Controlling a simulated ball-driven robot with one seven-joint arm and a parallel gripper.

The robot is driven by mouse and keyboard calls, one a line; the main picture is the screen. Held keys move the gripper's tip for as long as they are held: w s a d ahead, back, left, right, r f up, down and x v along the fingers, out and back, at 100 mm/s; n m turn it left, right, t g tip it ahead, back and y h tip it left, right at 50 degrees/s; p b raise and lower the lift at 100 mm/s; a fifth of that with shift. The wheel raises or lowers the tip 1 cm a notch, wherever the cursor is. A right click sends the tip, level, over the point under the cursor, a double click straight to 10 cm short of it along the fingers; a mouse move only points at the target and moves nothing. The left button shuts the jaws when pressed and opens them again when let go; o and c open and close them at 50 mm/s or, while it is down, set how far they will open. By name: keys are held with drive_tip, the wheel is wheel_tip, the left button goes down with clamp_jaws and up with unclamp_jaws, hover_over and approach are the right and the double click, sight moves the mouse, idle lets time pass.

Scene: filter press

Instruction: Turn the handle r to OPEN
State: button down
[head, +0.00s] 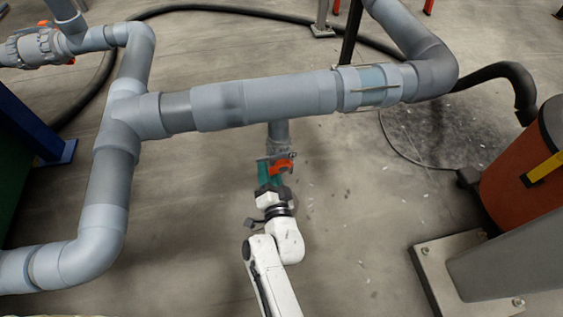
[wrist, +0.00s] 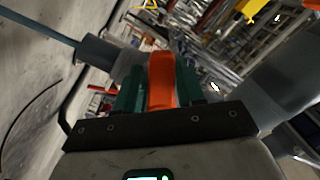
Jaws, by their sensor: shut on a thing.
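The handle is orange-red (head: 281,166) and sits on a small grey valve below the horizontal grey pipe in the head view. In the wrist view the orange handle (wrist: 161,80) stands between the two green fingers of my gripper (wrist: 160,88). My gripper (head: 271,176) is shut on the handle, and my white arm reaches up to it from the bottom of the head view. The valve body is partly hidden behind the gripper. I cannot tell the handle's exact turn angle or see any OPEN marking.
A thick grey pipe (head: 285,96) crosses just above the valve, with a clear section (head: 372,86) at right. Another grey valve (head: 38,47) is at upper left. An orange drum (head: 520,155) and a grey base plate (head: 432,275) stand at right. The floor around my arm is free.

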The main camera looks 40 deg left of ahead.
sight(285, 171)
drive_tip(key=c, duration=1.9)
unclamp_jaws()
drive_tip(key=shift+w+d+f+n, duration=0.3)
drive_tip(key=shift+w+n, duration=0.1)
drive_tip(key=shift+n, duration=0.15)
drive_tip(key=shift+w+d+f+n, duration=0.15)
drive_tip(key=shift+w+d+n, duration=0.1)
drive_tip(key=shift+w+n, duration=0.25)
drive_tip(key=n, duration=0.2)
drive_tip(key=w+n+b, duration=0.1)
drive_tip(key=n, duration=0.1)
drive_tip(key=shift+d+f, duration=0.25)
drive_tip(key=shift+d, duration=0.1)
clamp_jaws()
drive_tip(key=shift+w+d+r+n, duration=0.15)
drive_tip(key=shift+w+n, duration=0.1)
drive_tip(key=shift+n, duration=0.4)
drive_tip(key=shift+w+d+f+n, duration=0.1)
drive_tip(key=shift+w+d+n, duration=0.1)
drive_tip(key=shift+n, duration=0.4)
drive_tip(key=shift+w+r+n, duration=0.2)
drive_tip(key=shift+r+n, duration=0.05)
drive_tip(key=shift+n, duration=0.65)
drive_tip(key=o, duration=1.1)
unclamp_jaws()
drive_tip(key=shift+d, duration=0.1)
drive_tip(key=shift+o, duration=1.4)
drive_tip(key=shift+s, duration=0.15)
drive_tip(key=shift+s+f, duration=0.2)
drive_tip(key=shift+f, duration=0.05)
